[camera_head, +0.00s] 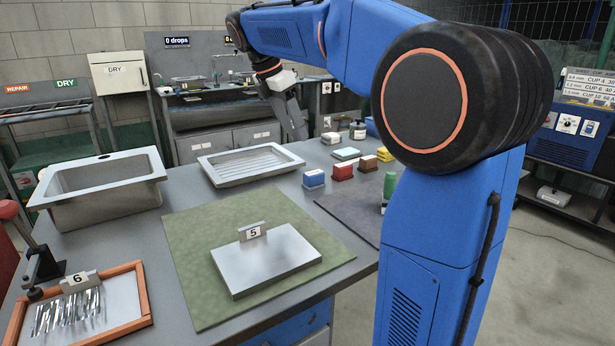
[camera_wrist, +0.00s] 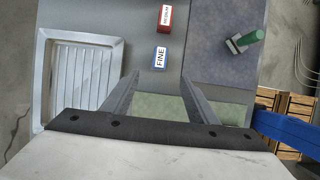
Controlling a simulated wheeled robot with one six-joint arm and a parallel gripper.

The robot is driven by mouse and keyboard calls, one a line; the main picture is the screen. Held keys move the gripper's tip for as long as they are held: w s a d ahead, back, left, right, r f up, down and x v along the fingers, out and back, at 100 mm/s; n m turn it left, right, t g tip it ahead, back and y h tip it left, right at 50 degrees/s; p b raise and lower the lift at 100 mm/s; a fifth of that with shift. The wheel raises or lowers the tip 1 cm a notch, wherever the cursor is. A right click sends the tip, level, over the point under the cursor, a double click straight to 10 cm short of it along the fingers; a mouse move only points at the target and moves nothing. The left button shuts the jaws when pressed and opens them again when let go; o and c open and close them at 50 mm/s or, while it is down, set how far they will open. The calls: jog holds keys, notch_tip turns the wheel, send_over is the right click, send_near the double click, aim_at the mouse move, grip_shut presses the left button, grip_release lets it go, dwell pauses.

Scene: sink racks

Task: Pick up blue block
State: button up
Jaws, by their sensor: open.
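The blue block (camera_head: 314,179) has a white top and sits on the grey worktop, right of the ribbed tray. In the wrist view the blue block (camera_wrist: 159,58) shows the label FINE and lies beyond the fingertips, roughly centred between them. My gripper (camera_head: 299,130) hangs from the arm above the far part of the worktop, apart from the block. In the wrist view my gripper (camera_wrist: 160,78) has its two fingers spread with nothing between them.
A red block (camera_head: 342,171) stands just right of the blue one, with a brown block (camera_head: 368,163) beyond it. A ribbed tray (camera_head: 211,160) lies to the left. A metal plate (camera_head: 288,272) marked 5 rests on a green mat (camera_head: 190,241) in front. A green-handled tool (camera_wrist: 245,40) stands at right.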

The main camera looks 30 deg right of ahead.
aim_at(313, 173)
jog(key=x, duration=1.7)
jog(key=shift+d, duration=0.25)
jog(key=c, duration=1.2)
